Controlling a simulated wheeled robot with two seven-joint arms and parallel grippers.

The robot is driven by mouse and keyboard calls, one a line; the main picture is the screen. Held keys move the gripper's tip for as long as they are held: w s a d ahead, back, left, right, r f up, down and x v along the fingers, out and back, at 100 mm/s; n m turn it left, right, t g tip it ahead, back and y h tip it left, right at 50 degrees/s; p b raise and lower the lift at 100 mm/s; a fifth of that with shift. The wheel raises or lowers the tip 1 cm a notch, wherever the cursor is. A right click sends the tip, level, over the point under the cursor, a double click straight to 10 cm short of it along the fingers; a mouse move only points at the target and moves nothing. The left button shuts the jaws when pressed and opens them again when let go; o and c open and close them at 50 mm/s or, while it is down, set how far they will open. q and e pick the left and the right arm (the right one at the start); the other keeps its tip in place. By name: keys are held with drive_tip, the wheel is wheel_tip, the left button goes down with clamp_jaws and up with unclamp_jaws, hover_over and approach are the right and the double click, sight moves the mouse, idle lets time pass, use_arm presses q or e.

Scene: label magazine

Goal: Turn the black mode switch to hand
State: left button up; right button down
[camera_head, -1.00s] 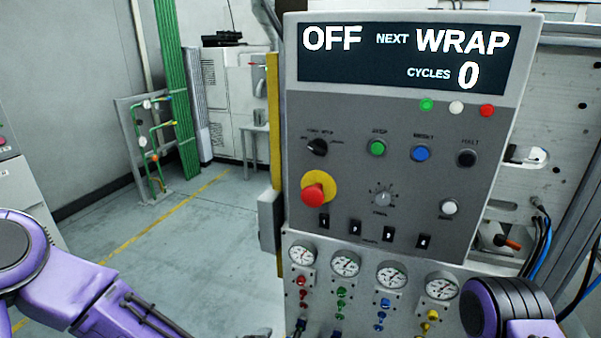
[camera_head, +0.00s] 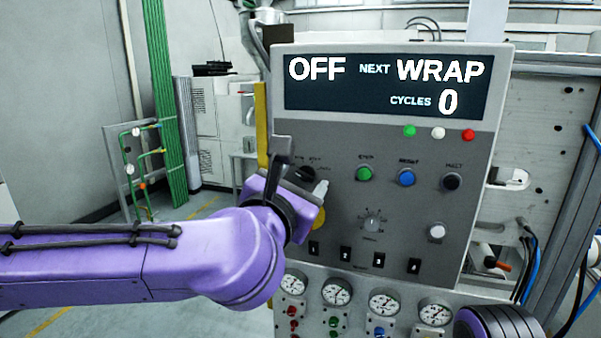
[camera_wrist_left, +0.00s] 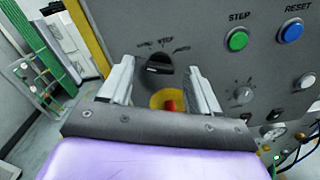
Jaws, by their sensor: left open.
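The black mode switch (camera_wrist_left: 160,63) is on the grey panel, with small blurred labels above it. In the head view the switch (camera_head: 305,174) is partly hidden by my left gripper. Its exact pointing direction is hard to tell. My left gripper (camera_head: 301,170) is in front of the panel. In the left wrist view its open fingers (camera_wrist_left: 160,70) appear on either side of the switch, with nothing held. I cannot tell how far the fingertips are from the panel. The display (camera_head: 385,85) reads OFF, NEXT WRAP, CYCLES 0. My right gripper is out of view.
A red emergency button on a yellow collar (camera_wrist_left: 158,99) sits just below the switch. Green (camera_head: 364,174), blue (camera_head: 407,178) and black (camera_head: 451,181) buttons are to the right. Gauges (camera_head: 337,291) line the bottom. Floor is open at left.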

use_arm(q)
drive_tip(key=shift+w+d, duration=0.15)
drive_tip(key=shift+w, duration=0.3)
drive_tip(key=c, duration=1)
drive_tip(key=shift+c, duration=0.2)
